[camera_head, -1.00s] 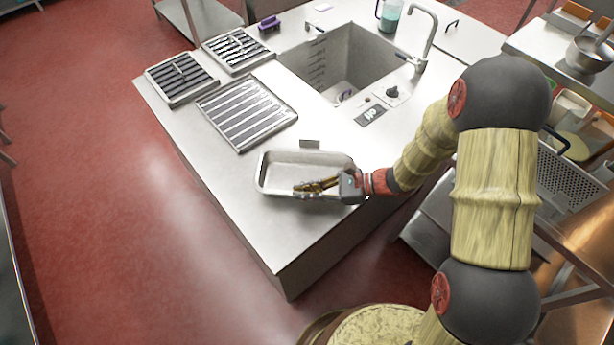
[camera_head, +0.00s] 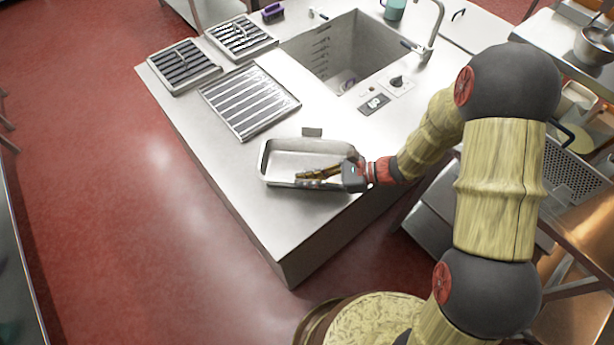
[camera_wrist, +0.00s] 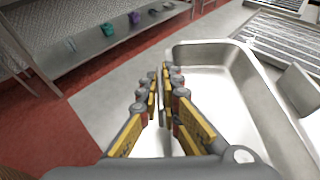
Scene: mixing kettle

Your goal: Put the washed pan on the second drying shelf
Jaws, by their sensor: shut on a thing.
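A shallow rectangular steel pan (camera_head: 300,150) is at the near end of the steel counter in the head view. My gripper (camera_head: 303,177) is shut on the pan's near long wall, with its fingers over the rim. In the wrist view the pan (camera_wrist: 218,57) spreads to the right of the fingers, and my gripper (camera_wrist: 162,85) has its fingertips close together at the wall. The pan looks empty and roughly level. I cannot tell whether it touches the counter. A steel rack with shelves (camera_wrist: 95,40) stands at the upper left of the wrist view; which shelf is second is unclear.
Slatted grates (camera_head: 248,102) lie on the counter (camera_head: 215,160) beyond the pan. A sink (camera_head: 345,50) with a tap (camera_head: 432,35) is at the back. A small grey tab (camera_head: 312,132) stands at the pan's far side. Red floor (camera_head: 110,220) is open to the left.

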